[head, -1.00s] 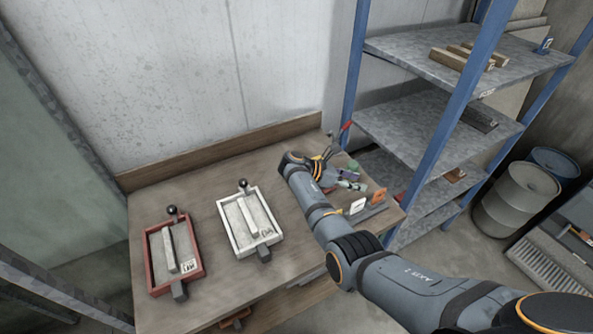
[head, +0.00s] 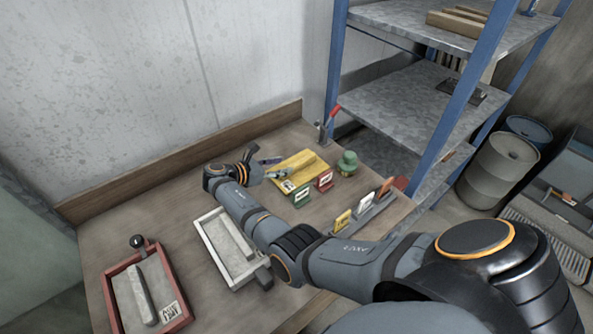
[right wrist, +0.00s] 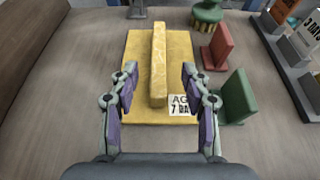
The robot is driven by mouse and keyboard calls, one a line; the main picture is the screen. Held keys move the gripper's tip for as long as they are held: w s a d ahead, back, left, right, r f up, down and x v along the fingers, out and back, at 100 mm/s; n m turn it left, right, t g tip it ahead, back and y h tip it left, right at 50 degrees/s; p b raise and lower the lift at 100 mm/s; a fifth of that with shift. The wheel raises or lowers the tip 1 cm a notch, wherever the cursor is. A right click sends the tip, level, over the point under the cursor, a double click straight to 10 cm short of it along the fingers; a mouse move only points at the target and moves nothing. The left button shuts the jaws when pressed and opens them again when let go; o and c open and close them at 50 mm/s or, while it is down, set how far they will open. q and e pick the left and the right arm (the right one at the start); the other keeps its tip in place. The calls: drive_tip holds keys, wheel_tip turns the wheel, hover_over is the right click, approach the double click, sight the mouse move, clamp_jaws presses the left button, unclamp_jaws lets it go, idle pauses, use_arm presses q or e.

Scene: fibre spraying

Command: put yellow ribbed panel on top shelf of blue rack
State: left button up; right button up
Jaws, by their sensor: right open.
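The yellow ribbed panel (head: 312,163) lies flat on the workbench (head: 170,215), near the back wall. In the right wrist view the panel (right wrist: 141,70) has one raised rib down its middle and a paper label at its near right corner. My right gripper (head: 280,174) is open and empty at the panel's near-left side. Its fingers (right wrist: 157,78) appear either side of the rib's near end, apart from it. The blue rack (head: 333,75) stands right of the bench. Its highest shelf in view (head: 395,20) bears wooden beams. My left gripper is not in view.
Green (right wrist: 236,97) and red (right wrist: 217,46) card stands are close right of the panel. A green knob (head: 347,163) stands behind them. A white-framed tray (head: 207,243) and a red-framed tray (head: 112,300) sit left. The rack's lower shelf (head: 400,100) has bare room.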

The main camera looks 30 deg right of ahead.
sight(296, 163)
drive_tip(key=shift+w+d+f, duration=0.25)
drive_tip(key=shift+d+f, duration=0.3)
drive_tip(key=shift+d, duration=0.15)
drive_tip(key=shift+w+d, duration=0.1)
drive_tip(key=shift+d, duration=0.05)
drive_tip(key=shift+d+f+b, duration=0.3)
drive_tip(key=shift+d+b, duration=0.1)
drive_tip(key=shift+b, duration=0.1)
drive_tip(key=b+x, duration=0.2)
drive_tip(key=x, duration=0.2)
drive_tip(key=shift+f, duration=0.1)
drive_tip(key=shift+d, duration=0.1)
drive_tip(key=c, duration=0.3)
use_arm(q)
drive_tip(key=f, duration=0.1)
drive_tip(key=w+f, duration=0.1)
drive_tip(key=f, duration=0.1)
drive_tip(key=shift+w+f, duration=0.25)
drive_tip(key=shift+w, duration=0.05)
use_arm(e)
clamp_jaws()
drive_tip(key=shift+r, duration=0.25)
